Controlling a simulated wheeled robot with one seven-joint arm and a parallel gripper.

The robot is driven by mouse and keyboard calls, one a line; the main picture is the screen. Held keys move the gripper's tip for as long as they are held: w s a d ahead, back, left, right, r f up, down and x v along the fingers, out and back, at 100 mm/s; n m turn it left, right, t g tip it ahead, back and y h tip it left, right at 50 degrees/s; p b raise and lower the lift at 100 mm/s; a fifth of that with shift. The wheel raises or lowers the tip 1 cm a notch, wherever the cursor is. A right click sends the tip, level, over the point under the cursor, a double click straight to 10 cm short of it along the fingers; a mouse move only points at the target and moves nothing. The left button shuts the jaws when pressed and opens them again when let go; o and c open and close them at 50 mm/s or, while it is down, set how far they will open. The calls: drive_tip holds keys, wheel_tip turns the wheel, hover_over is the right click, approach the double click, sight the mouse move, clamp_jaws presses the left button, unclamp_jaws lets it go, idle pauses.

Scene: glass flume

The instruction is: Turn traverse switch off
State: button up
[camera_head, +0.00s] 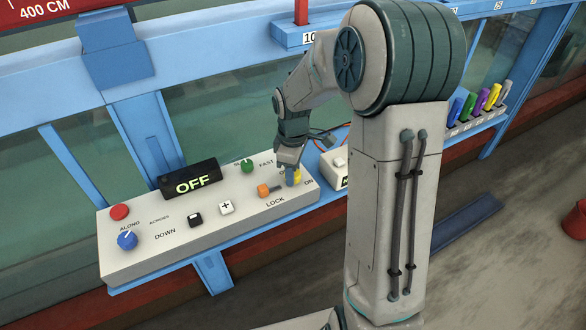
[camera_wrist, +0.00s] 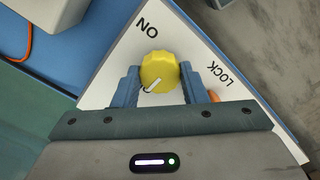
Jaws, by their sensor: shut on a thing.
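The traverse switch appears to be the yellow knob (camera_head: 298,174) at the right end of the white control panel (camera_head: 150,250). In the wrist view the yellow knob (camera_wrist: 160,70) sits between my two blue fingers, and its white pointer mark points down-left toward a partly hidden label starting with "O". The "ON" label shows above it. My gripper (camera_head: 290,179) is shut on this knob from above; it also shows in the wrist view (camera_wrist: 158,82). A black display (camera_head: 190,178) on the panel reads "OFF".
An orange lock control (camera_head: 263,190) is just left of my gripper, and a green knob (camera_head: 247,166) is behind it. A red button (camera_head: 119,212) and a blue knob (camera_head: 127,240) are at the panel's left end. A white box (camera_head: 336,165) stands close to the right.

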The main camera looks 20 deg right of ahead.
drive_tip(key=shift+w+r, duration=0.1)
drive_tip(key=o, duration=1)
drive_tip(key=shift+c, duration=0.2)
wheel_tip(320, 180, up, 14)
drive_tip(key=b, duration=0.1)
drive_tip(key=shift+a, duration=0.1)
drive_tip(key=s+f+m+t, duration=0.2)
drive_tip(key=s+m, duration=0.9)
drive_tip(key=s, duration=0.9)
drive_tip(key=shift+s+f+m+t, duration=0.25)
drive_tip(key=shift+s+m+t, duration=0.15)
drive_tip(key=shift+t, duration=0.2)
